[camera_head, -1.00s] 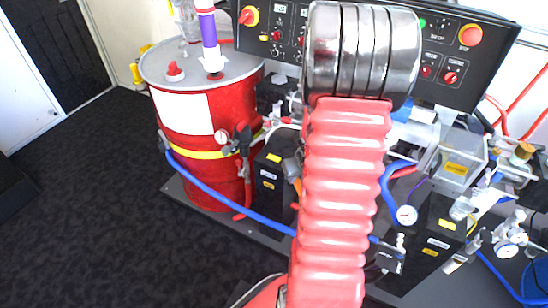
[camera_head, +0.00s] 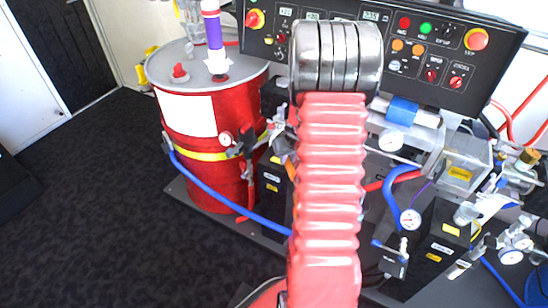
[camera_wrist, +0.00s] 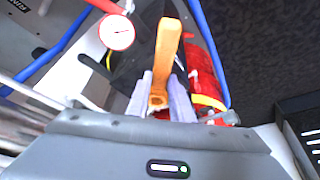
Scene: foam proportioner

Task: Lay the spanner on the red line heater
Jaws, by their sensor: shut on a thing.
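My gripper (camera_wrist: 161,80) is shut on the orange spanner (camera_wrist: 166,48) in the wrist view. The spanner's far end sticks out past the fingertips, over a dark area. In the head view my own arm hides the gripper; a small orange piece beside the arm (camera_head: 290,168) looks like part of the spanner. Two black box units with yellow labels stand on the base plate: the left one (camera_head: 271,190) by the red drum, the right one (camera_head: 436,248) near the blue hose. I cannot read which is the red line heater. The spanner's contact with either is not visible.
The red drum (camera_head: 190,122) stands left, with a blue hose (camera_head: 225,202) running across to the machine. A control panel (camera_head: 450,62) spans the back. Gauges, one in the wrist view (camera_wrist: 117,32), and pipes crowd the right. Dark floor (camera_head: 85,215) is clear at left.

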